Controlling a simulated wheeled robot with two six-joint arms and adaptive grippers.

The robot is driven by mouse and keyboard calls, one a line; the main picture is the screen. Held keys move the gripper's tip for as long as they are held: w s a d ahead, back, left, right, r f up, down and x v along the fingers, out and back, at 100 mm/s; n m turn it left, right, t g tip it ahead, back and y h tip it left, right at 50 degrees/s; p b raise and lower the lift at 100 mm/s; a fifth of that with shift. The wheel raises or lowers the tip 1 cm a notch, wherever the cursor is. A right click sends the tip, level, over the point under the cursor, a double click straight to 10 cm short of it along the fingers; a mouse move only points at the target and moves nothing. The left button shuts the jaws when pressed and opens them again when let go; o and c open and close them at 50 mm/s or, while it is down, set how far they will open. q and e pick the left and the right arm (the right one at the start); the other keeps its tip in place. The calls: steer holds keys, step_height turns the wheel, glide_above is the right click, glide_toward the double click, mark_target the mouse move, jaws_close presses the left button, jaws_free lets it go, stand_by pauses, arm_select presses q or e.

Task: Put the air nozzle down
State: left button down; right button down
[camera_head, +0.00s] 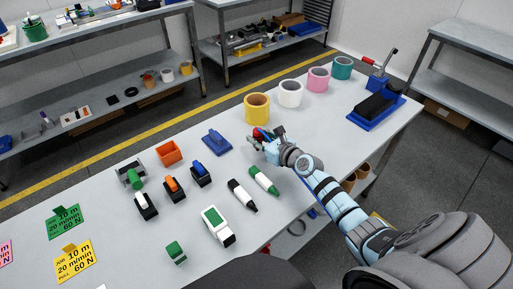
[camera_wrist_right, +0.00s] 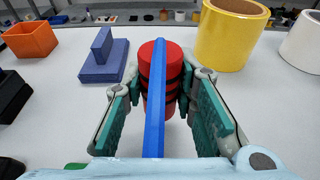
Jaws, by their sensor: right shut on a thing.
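The air nozzle (camera_wrist_right: 146,62) is a red cylinder with dark bands and a long blue bar along it. In the right wrist view it stands between the green finger pads of my right gripper (camera_wrist_right: 160,92), which is shut on it. In the head view the gripper (camera_head: 266,143) is over the white table, and only a bit of the red nozzle (camera_head: 258,131) shows beside the fingers. I cannot tell whether the nozzle touches the table. Its lower part is hidden by the blue bar and fingers. My left gripper is not in view.
A yellow roll (camera_head: 257,108) stands just behind the gripper, with white, pink and teal rolls further right. A blue stand (camera_head: 216,140) is to the left. Green and black markers (camera_head: 264,180) lie in front. The table (camera_head: 325,125) is bare right of the gripper.

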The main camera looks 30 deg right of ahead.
steer(key=shift+f, duration=0.4)
steer(key=c, duration=1.3)
jaws_free()
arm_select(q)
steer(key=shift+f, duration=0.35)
